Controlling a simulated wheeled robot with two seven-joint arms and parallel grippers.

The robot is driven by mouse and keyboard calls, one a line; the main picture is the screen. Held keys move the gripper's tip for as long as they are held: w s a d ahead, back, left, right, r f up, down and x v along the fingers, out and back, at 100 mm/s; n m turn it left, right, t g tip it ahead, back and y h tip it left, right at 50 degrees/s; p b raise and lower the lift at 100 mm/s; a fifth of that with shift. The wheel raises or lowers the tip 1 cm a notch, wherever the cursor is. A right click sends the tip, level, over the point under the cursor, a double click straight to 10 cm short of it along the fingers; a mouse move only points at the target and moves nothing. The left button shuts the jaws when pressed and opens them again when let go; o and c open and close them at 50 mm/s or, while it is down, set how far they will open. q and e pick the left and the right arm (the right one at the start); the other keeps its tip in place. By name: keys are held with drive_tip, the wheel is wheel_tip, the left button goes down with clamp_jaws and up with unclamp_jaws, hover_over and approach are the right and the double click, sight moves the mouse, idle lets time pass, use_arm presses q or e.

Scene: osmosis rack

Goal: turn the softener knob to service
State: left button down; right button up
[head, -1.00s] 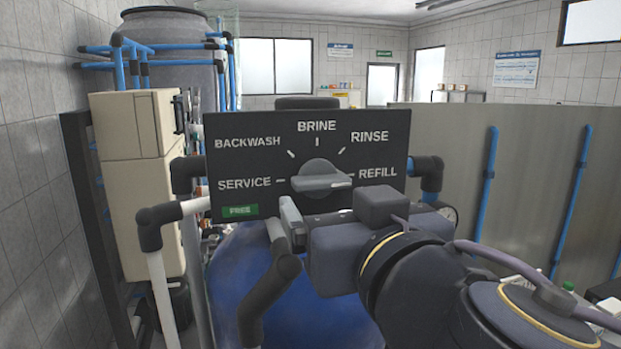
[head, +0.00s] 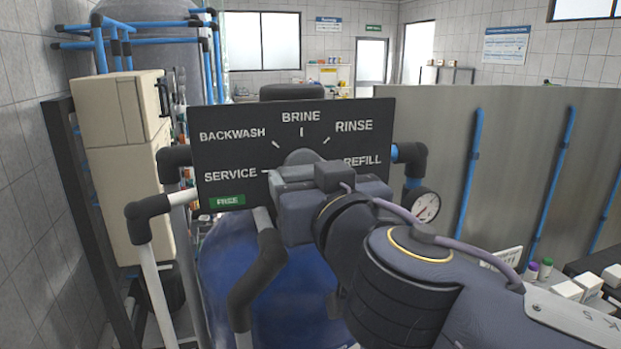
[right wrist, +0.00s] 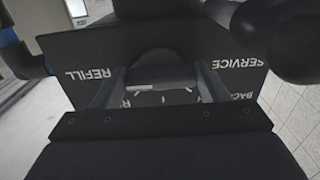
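The dark softener panel (head: 230,145) faces me, labelled SERVICE, BACKWASH, BRINE, RINSE and REFILL. In the head view only the rounded top of the grey knob (head: 302,157) shows; my right gripper (head: 290,180) covers its bar. In the right wrist view the panel (right wrist: 215,50) appears upside down. There the knob (right wrist: 158,62) and its pale-edged bar lie between the two spread fingers of my right gripper (right wrist: 162,88). The fingers are close to the bar's ends; I cannot tell if they touch. The bar's exact pointing is hard to tell. My left gripper is out of view.
A blue tank (head: 225,275) stands below the panel, with dark and white pipes (head: 150,225) at the left. A pressure gauge (head: 425,206) is right of the panel. A beige cabinet (head: 125,175) stands left. A green FREE tag (head: 227,201) marks the panel's lower left.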

drive_tip(key=shift+c, duration=1.4)
